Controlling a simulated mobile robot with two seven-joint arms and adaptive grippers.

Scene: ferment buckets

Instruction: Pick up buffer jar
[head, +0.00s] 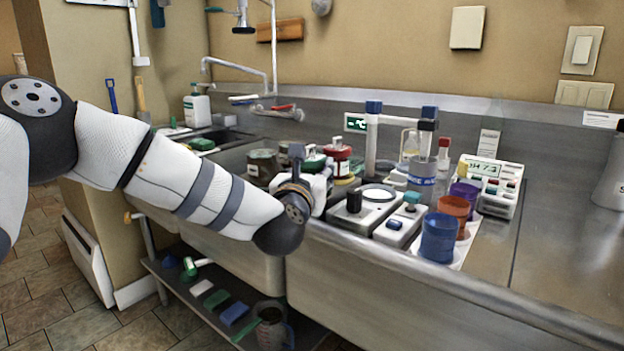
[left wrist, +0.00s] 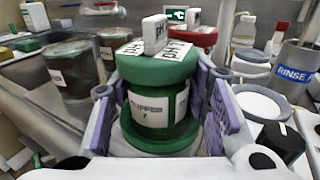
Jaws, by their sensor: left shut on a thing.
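The buffer jar (left wrist: 160,105) has a green lid and base and a white label reading "BUFFER 7", with a small white block marked "pH" on its lid. It stands upright between the purple-padded fingers of my left gripper (left wrist: 160,115), which is shut on it. In the head view the jar (head: 314,160) is mostly hidden behind my left gripper (head: 308,182). I cannot tell whether its base touches the surface. A red-lidded jar (head: 340,160) stands just behind it. My right gripper is not in view.
Dark jars (head: 263,163) stand to the left of the gripper. A stirrer plate (head: 362,205), a rinse bottle (head: 422,175), a pH meter (head: 490,185) and coloured cups (head: 440,237) crowd the right. The steel counter (head: 555,265) further right is mostly clear.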

